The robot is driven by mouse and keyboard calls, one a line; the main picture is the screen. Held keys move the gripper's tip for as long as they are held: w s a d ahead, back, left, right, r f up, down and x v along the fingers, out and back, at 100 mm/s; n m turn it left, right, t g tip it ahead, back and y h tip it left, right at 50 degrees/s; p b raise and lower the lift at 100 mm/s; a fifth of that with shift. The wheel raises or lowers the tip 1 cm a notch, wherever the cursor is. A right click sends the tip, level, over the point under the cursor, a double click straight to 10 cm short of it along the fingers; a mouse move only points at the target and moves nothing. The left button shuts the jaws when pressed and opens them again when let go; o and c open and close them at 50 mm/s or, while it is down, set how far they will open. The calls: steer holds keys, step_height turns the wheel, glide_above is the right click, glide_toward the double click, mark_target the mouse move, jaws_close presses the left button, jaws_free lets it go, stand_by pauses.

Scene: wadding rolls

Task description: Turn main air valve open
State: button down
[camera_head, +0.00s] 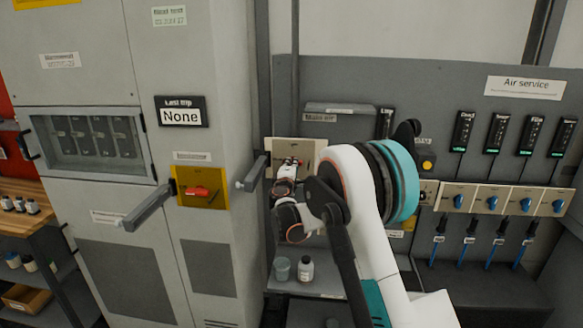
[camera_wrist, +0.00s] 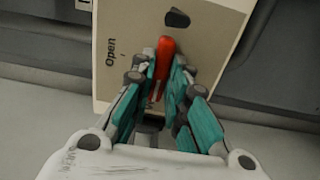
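The main air valve is a red handle (camera_wrist: 164,50) on a beige plate (camera_wrist: 125,25). In the wrist view the word "Open" is printed to the left of the handle, and a dark knob-like mark sits just above it. My gripper (camera_wrist: 163,68) has its teal fingers drawn in on both sides of the handle, with the tips close against it. In the head view my gripper (camera_head: 289,172) is at the plate (camera_head: 310,147), and only a little red of the handle shows.
A grey cabinet with a yellow-backed red switch (camera_head: 198,191) and protruding grey levers (camera_head: 147,208) stands left of my gripper. Several blue valves (camera_head: 492,202) line the air service panel at right. A cup (camera_head: 282,268) and a bottle (camera_head: 306,268) stand on the shelf below.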

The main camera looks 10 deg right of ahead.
stand_by(0.4)
steer(key=shift+f+m+b, duration=0.1)
steer(key=shift+m+b, duration=0.55)
steer(key=shift+m, duration=8.25)
steer(key=c, duration=1.6)
jaws_free()
steer(key=shift+o, duration=0.2)
steer(key=shift+s, duration=0.15)
